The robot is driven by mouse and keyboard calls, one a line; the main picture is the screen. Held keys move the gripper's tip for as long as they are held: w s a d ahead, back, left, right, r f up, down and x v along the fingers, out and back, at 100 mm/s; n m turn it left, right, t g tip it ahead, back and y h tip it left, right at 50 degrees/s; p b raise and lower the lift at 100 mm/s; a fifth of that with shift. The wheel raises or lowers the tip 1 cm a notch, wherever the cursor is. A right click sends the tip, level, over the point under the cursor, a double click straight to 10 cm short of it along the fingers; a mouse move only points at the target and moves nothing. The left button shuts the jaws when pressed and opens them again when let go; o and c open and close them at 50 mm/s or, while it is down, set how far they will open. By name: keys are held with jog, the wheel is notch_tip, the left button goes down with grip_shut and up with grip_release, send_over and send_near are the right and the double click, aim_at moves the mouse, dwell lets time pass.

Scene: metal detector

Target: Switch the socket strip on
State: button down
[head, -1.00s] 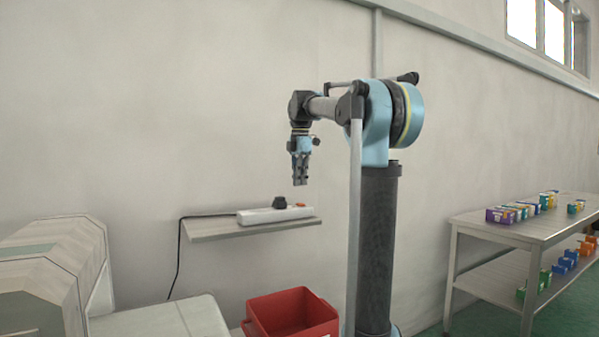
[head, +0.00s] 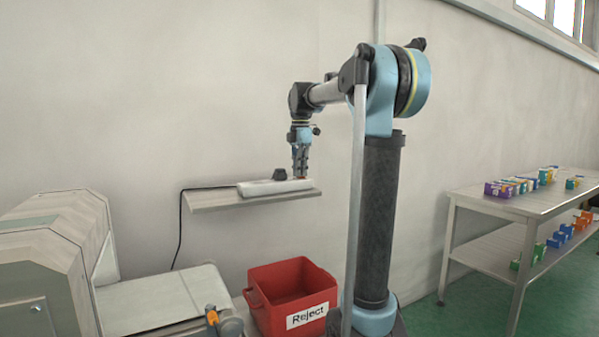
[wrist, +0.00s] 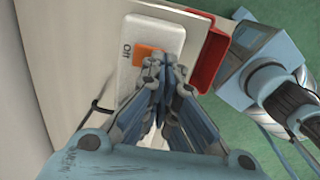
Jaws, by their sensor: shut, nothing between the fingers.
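The white socket strip (head: 255,188) lies on a narrow wall shelf (head: 212,201) with a black plug (head: 281,174) in it. In the wrist view its end (wrist: 158,35) carries an orange rocker switch (wrist: 148,53) beside the printed word "Off". My gripper (head: 300,176) points down at the right end of the strip. In the wrist view the gripper's closed fingertips (wrist: 164,62) are at the switch's edge and hide part of it. I cannot tell whether they touch it or which way the rocker is tilted. Nothing is between the fingers.
A black cable (head: 180,230) hangs from the shelf's left end. A red bin (head: 266,316) labelled "Reject" stands below. A grey machine (head: 60,235) is at the left. A table (head: 530,205) with small coloured boxes is at the right. The wall is close behind the shelf.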

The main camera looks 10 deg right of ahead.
jog(key=shift+s+f+t, duration=0.15)
jog(key=shift+f+t, duration=0.05)
jog(key=shift+t, duration=0.2)
jog(key=shift+w+a+r, duration=0.15)
jog(key=shift+w, duration=0.25)
jog(key=shift+w+a+r, duration=0.1)
jog(key=shift+w+r, duration=0.05)
jog(key=shift+w, duration=0.2)
jog(key=shift+r, duration=0.1)
notch_tip(320, 180, up, 14)
jog(key=s+d, duration=0.1)
jog(key=s, duration=0.1)
jog(key=shift+s+f, duration=0.2)
jog(key=shift+f, duration=0.05)
dwell(0.4)
